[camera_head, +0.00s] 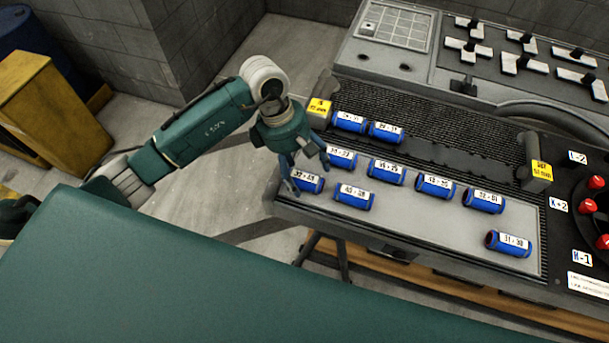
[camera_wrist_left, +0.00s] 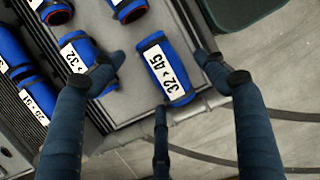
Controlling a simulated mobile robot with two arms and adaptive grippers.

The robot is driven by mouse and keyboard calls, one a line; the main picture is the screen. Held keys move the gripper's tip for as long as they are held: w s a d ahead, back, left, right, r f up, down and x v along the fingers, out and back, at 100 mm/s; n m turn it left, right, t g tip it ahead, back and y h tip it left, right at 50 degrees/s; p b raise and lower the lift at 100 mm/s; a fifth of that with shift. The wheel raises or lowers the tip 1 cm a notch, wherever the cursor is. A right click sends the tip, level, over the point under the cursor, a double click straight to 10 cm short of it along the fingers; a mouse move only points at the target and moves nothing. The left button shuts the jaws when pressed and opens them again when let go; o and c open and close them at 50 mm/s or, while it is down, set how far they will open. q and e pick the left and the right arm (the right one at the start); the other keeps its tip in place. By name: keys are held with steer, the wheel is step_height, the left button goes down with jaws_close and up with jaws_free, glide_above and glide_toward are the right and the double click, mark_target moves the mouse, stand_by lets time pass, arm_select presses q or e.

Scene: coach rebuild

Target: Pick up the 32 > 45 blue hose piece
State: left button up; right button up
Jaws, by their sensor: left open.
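The 32 > 45 blue hose piece (camera_wrist_left: 166,70) lies on the grey tray, its white label facing up in the left wrist view. In the head view it is the blue piece (camera_head: 313,184) at the tray's left end, partly behind a finger. My left gripper (camera_head: 308,172) is open above it. In the left wrist view the open left gripper (camera_wrist_left: 160,68) has blue fingers on both sides of the piece and one below it. No finger is clearly touching it. My right gripper is not in view.
Another blue hose piece (camera_head: 354,196) lies just right of it. A further piece (camera_wrist_left: 84,62) is close beside the left finger in the wrist view. Several more lie on the tray (camera_head: 430,220). A teal surface (camera_head: 180,270) fills the foreground.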

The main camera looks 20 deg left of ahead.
arm_select(q)
steer(key=shift+d+f, duration=0.2)
steer(key=shift+f, duration=0.35)
steer(key=shift+f+b, duration=0.25)
steer(key=shift+b, duration=0.15)
steer(key=c, duration=1.3)
